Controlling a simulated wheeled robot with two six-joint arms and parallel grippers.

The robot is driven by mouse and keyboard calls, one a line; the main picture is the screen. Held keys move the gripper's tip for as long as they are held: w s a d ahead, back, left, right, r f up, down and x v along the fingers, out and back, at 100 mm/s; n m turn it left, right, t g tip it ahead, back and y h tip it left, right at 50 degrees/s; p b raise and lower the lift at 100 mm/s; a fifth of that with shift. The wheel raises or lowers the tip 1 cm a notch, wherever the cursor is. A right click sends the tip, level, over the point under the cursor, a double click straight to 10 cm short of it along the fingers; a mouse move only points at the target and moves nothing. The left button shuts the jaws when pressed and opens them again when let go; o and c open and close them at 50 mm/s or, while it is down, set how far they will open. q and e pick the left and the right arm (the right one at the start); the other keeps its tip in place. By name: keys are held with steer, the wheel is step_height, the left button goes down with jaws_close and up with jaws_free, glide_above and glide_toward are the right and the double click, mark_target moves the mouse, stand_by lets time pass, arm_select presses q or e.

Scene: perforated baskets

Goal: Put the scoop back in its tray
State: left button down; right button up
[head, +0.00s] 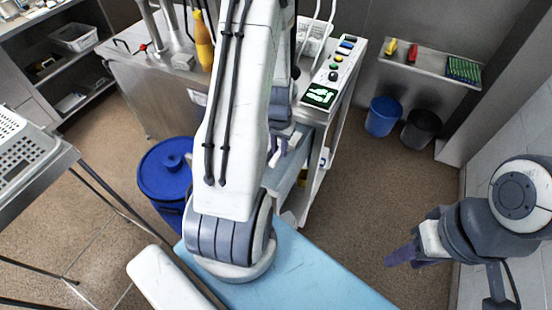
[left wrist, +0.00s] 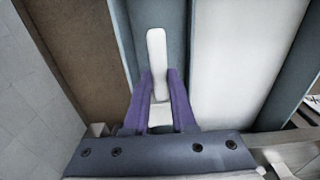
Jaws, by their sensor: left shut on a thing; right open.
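My left gripper (head: 281,156) shows only in part in the head view, behind my own large white arm, beside the steel counter unit. In the left wrist view its purple fingers (left wrist: 160,102) are shut on a slim white piece (left wrist: 157,52), which looks like the scoop's handle. The rest of the scoop is hidden or cannot be made out. My right gripper (head: 402,256) is open and empty at the lower right, over the bare floor. I cannot clearly pick out the scoop's tray in either view.
A steel counter (head: 135,75) with a control panel stands ahead. A blue lidded bin (head: 165,172) is left of my arm. Two bins, blue (head: 383,116) and black (head: 421,129), stand under a wall shelf (head: 432,62). A perforated white basket (head: 22,148) is at far left. Floor is free at right.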

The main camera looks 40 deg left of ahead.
mark_target(279, 151)
arm_select(q)
steer(key=shift+a+f, duration=0.15)
step_height(279, 151, down, 4)
steer(key=b, duration=0.3)
steer(key=shift+b, duration=0.3)
steer(key=c, duration=0.7)
jaws_free()
steer(key=shift+c, duration=0.2)
